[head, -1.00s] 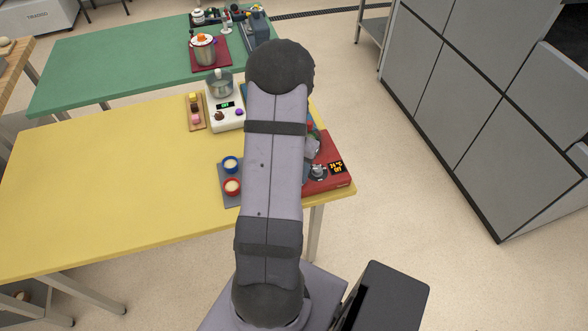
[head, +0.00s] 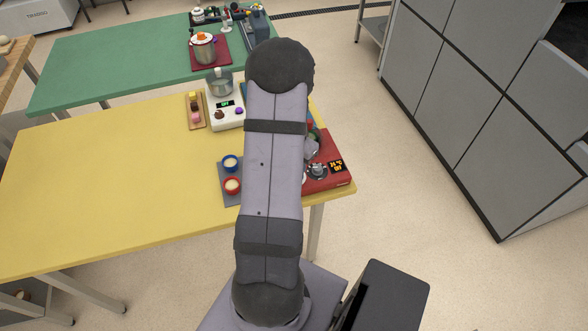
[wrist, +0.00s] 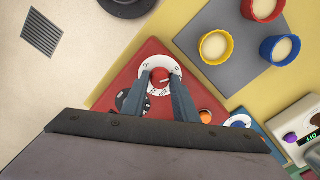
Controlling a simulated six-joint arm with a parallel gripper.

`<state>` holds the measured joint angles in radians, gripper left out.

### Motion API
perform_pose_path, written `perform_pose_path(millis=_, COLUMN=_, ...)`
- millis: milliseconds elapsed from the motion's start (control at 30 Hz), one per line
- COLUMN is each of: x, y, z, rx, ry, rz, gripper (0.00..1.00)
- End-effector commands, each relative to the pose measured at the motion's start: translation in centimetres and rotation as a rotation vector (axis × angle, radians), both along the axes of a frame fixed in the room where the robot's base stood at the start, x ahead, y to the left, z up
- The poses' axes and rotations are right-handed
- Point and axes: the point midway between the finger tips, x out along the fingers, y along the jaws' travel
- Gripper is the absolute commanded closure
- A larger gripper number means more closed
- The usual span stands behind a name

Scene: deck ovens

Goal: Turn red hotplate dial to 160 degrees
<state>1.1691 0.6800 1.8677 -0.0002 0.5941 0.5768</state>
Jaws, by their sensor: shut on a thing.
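The red hotplate (head: 330,184) sits at the right end of the yellow table, partly hidden behind my arm in the head view. My gripper (wrist: 161,80) is shut on the dial, one finger on each side. A white line shows on the dial, but the number it points to is too small to read. My gripper is hidden in the head view.
A grey mat (wrist: 212,60) with blue, red and yellow bowls lies beside the hotplate. A white device (head: 226,118) with a green display stands farther back. The left of the yellow table (head: 100,190) is clear.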

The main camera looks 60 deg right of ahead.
Motion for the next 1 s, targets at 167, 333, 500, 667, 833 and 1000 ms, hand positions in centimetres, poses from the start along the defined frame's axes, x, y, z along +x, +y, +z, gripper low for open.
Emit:
perform_pose_path(millis=167, x=0.01, y=-0.02, z=0.03, rx=0.0, ry=0.0, rz=-0.135, gripper=0.96)
perform_pose_path(millis=333, x=0.02, y=-0.02, z=0.05, rx=0.0, ry=-0.001, rz=-0.26, gripper=0.96)
perform_pose_path(millis=500, x=0.02, y=-0.02, z=0.06, rx=0.0, ry=-0.001, rz=-0.36, gripper=0.96)
perform_pose_path(millis=667, x=0.01, y=-0.03, z=0.07, rx=0.0, ry=-0.001, rz=-0.42, gripper=0.96)
perform_pose_path(millis=833, x=0.01, y=-0.03, z=0.07, rx=0.0, ry=-0.001, rz=-0.45, gripper=0.96)
perform_pose_path(millis=1000, x=0.02, y=-0.04, z=0.08, rx=-0.001, ry=-0.001, rz=-0.455, gripper=0.96)
